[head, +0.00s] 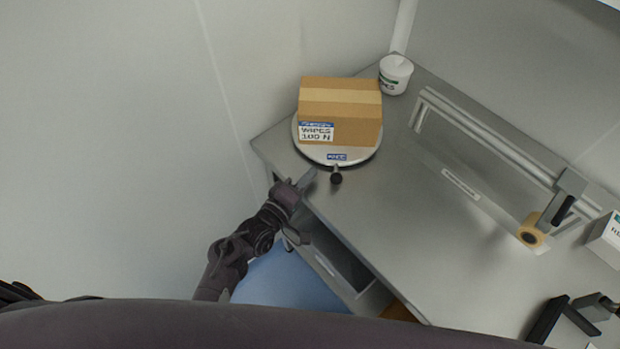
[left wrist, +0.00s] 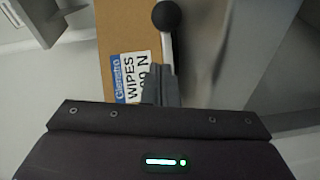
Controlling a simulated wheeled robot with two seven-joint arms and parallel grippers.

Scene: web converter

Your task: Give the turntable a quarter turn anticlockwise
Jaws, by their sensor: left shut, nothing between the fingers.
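The turntable (head: 350,157) is a round, light metal disc near the left corner of the steel bench. A short handle with a black knob (head: 336,178) sticks out from its near edge, and a blue label sits on the rim. A cardboard box (head: 350,122) with a "wipes" label rests on the disc. My left gripper (head: 309,177) is shut and empty, just left of the knob at the bench's front edge. In the left wrist view the fingers (left wrist: 160,85) point toward the knob (left wrist: 166,16) and its rod; I cannot tell whether they touch. My right gripper is not in view.
A white tub (head: 396,74) stands behind the box at the back corner. A long metal rail (head: 490,138) with a tape roll (head: 531,235) runs along the bench's right. An open drawer (head: 340,262) is below the front edge. The bench middle is clear.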

